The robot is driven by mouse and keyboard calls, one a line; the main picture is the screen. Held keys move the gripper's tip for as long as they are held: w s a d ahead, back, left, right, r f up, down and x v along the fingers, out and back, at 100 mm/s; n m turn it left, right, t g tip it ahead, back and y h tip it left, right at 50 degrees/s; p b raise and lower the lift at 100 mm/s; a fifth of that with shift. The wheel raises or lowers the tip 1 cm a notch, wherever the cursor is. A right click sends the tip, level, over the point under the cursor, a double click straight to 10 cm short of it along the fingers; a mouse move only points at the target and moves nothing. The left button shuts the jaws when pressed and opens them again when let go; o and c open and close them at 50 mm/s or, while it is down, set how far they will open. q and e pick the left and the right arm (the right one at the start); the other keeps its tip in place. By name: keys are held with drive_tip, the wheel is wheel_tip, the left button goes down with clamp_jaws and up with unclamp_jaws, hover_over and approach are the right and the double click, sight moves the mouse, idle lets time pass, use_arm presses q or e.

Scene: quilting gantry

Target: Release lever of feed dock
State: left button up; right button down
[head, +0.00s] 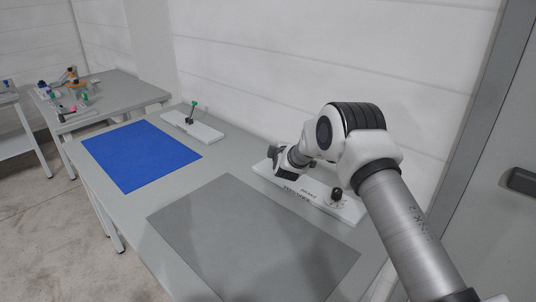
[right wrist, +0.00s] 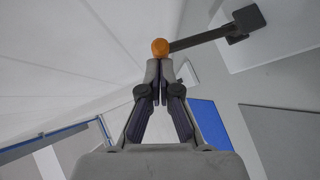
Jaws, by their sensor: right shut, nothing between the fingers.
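A lever with an orange ball knob (right wrist: 160,47) and a dark rod (right wrist: 200,39) shows in the right wrist view. Its rod runs to a dark pivot block (right wrist: 247,19) on a white base plate (right wrist: 285,45). My right gripper (right wrist: 160,66) is shut and empty, its fingertips right at the knob; I cannot tell if they touch. In the head view my right gripper (head: 274,153) is over the far end of the right white plate (head: 345,211), and the orange knob is hidden there. The lettering on that plate is too small to read surely. My left gripper is out of view.
A black knob (head: 336,194) stands on the right plate. A second white plate (head: 195,127) with a green-tipped lever (head: 193,107) stands farther left. Blue (head: 140,155) and grey (head: 255,240) mats lie flat on the table. A wall runs close behind.

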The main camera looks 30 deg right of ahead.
drive_tip(key=shift+w+d+r+m+g+y+p, duration=0.2)
drive_tip(key=shift+d+m+g+y+p, duration=0.15)
drive_tip(key=shift+d, duration=0.3)
drive_tip(key=shift+w+d+r+m+g+y+p, duration=0.1)
drive_tip(key=shift+w+d+m+g+y+p, duration=0.15)
drive_tip(key=shift+d+m+g+y, duration=0.25)
drive_tip(key=shift+f, duration=0.25)
drive_tip(key=shift+r+p, duration=0.85)
drive_tip(key=shift+p, duration=0.05)
